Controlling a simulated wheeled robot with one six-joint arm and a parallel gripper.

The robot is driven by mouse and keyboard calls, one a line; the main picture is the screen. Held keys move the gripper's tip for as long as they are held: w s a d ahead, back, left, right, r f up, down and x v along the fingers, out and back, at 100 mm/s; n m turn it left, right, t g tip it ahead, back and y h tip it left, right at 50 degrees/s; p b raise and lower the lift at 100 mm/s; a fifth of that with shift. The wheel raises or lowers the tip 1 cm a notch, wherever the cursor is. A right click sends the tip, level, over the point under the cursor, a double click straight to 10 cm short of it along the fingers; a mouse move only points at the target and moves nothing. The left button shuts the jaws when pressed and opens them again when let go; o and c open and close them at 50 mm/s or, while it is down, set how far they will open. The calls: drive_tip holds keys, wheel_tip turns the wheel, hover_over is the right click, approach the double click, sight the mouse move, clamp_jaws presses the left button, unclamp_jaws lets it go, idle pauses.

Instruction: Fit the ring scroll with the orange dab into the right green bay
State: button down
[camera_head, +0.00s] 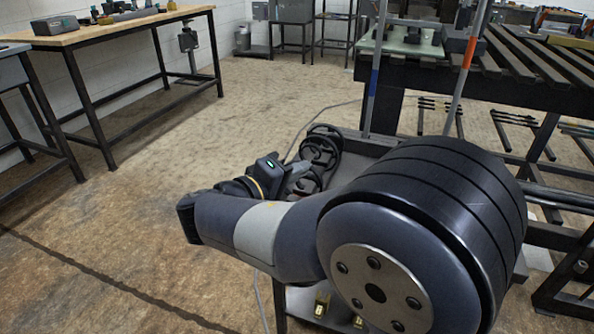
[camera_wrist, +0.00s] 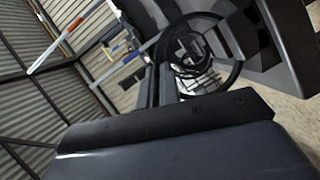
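I cannot make out a ring scroll with an orange dab in either view. Black curved loops (camera_head: 322,150) lie by a dark tray beyond my arm; a dark ring (camera_wrist: 208,50) shows in the wrist view, and I cannot tell whether either is a scroll. A pale green surface (camera_head: 402,42) with dark items on it lies on the slatted table at the back; I cannot tell whether it is a bay. My gripper (camera_head: 299,170) is small, near the loops and partly hidden by my arm. Its fingers cannot be told apart, nor whether it holds anything.
A pole with a blue band (camera_head: 373,82) and a pole with an orange-red band (camera_head: 469,52) stand before the black slatted table (camera_head: 530,62). My large arm hides the lower right. A wooden workbench (camera_head: 110,28) stands at the left. The brown floor (camera_head: 250,105) between is open.

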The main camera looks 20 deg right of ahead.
drive_tip(key=shift+f, duration=0.25)
drive_tip(key=c, duration=1.6)
unclamp_jaws()
drive_tip(key=shift+o, duration=0.2)
drive_tip(key=shift+f, duration=0.1)
drive_tip(key=p+v, duration=0.2)
drive_tip(key=v, duration=0.9)
drive_tip(key=shift+r, duration=0.2)
drive_tip(key=shift+w+d, duration=0.15)
drive_tip(key=b+x, duration=0.1)
drive_tip(key=x, duration=0.6)
